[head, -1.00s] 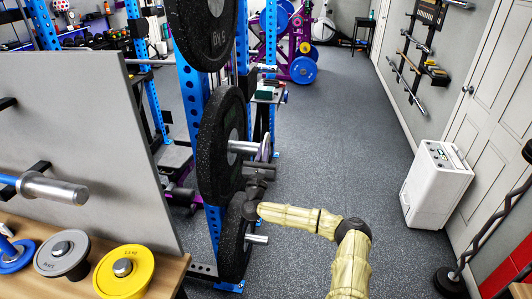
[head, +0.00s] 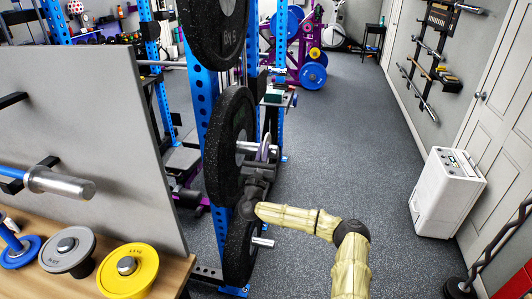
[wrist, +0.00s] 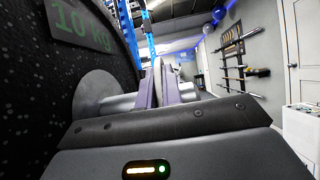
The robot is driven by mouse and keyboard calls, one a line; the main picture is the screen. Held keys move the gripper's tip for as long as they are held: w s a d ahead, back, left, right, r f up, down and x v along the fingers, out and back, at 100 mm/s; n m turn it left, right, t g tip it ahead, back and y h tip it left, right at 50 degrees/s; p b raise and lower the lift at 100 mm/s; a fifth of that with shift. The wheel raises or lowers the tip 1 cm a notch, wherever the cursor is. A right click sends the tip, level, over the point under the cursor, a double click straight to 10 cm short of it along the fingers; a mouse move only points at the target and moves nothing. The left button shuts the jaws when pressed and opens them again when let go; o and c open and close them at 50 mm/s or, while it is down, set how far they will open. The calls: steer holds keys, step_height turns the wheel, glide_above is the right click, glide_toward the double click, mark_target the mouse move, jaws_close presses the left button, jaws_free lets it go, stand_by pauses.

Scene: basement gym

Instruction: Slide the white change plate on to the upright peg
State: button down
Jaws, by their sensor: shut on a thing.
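The peg (head: 246,147) is a horizontal steel sleeve on the blue rack upright, coming out of a large black 10 kg plate (head: 222,165). My gripper (head: 263,155) reaches up from below, its dark body under the peg. It is shut on the pale change plate (head: 263,143), seen nearly edge-on. The plate appears to be around the peg, apart from the black plate, with the peg's end showing to its right. In the wrist view a light edge (wrist: 158,78) shows between purple finger faces, with metal sleeve on both sides. The plate's hole is hidden.
Another black plate (head: 212,28) hangs above, and one (head: 240,252) below on a lower peg (head: 262,242). A grey panel (head: 90,130) and bench with grey (head: 60,262) and yellow (head: 140,275) plates are left. A white dehumidifier-like box (head: 445,190) stands right. Floor between is clear.

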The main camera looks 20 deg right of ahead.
mark_target(254, 152)
steer(key=shift+w+a+b, duration=0.4)
steer(key=shift+a+b, duration=0.05)
steer(key=shift+a, duration=0.15)
steer(key=shift+w+a+b, duration=0.35)
steer(key=shift+a+b, duration=0.1)
steer(key=shift+a, duration=0.1)
steer(key=shift+a, duration=0.1)
steer(key=shift+r, duration=0.1)
steer(key=c, duration=1.5)
jaws_free()
steer(key=shift+s+a+f+b, duration=0.2)
steer(key=shift+s+f+b, duration=0.1)
steer(key=shift+f, duration=0.15)
steer(key=b+v, duration=0.4)
steer(key=v, duration=1.2)
steer(key=shift+s+a+b, duration=0.1)
steer(key=shift+s+b, duration=0.1)
steer(key=shift+b, duration=0.2)
